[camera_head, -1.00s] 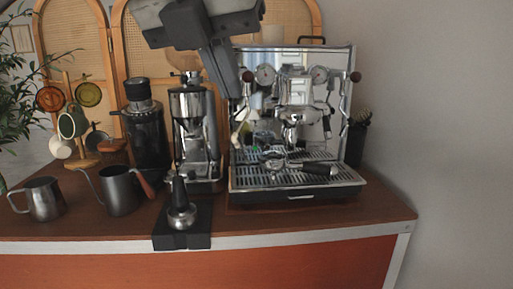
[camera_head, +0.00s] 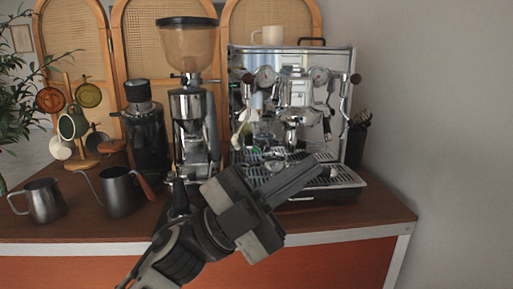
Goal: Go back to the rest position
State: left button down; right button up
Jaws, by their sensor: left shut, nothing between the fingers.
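My left gripper (camera_head: 300,180) comes in from the bottom left, in front of the counter and the espresso machine (camera_head: 345,95). Its fingers are shut with nothing between them and point up and to the right, across the front of the drip tray (camera_head: 345,187) in the picture. My gripper and arm hide most of the black mat and the tamper, and part of the portafilter on the tray. My right gripper is not in view.
A grinder with a tall hopper (camera_head: 188,50) and a black grinder (camera_head: 146,130) stand left of the machine. A steel pitcher (camera_head: 44,200), a kettle (camera_head: 118,190) and a mug tree (camera_head: 80,125) are farther left. The counter's right front corner (camera_head: 385,208) is clear.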

pick_arm(q)
jog(key=w+a+f+n+t+y, duration=0.3)
jog(key=a+f+n+t+y, duration=0.3)
jog(key=f+n+t+y, duration=0.45)
jog(key=w+a+f+n+t+y, duration=0.2)
jog(key=a+f+n+t+y, duration=0.4)
jog(key=f+n, duration=0.55)
jog(key=s+a+f+n+g+y, duration=0.2)
jog(key=s+a+f+n+g, duration=0.1)
jog(key=s+f, duration=0.4)
jog(key=s+a+f+n+g+y, duration=0.3)
jog(key=s+f, duration=0.4)
jog(key=f, duration=0.6)
jog(key=shift+s+a+f+n+g, duration=0.15)
jog(key=shift+s+a+n+g, duration=0.15)
jog(key=shift+g, duration=0.35)
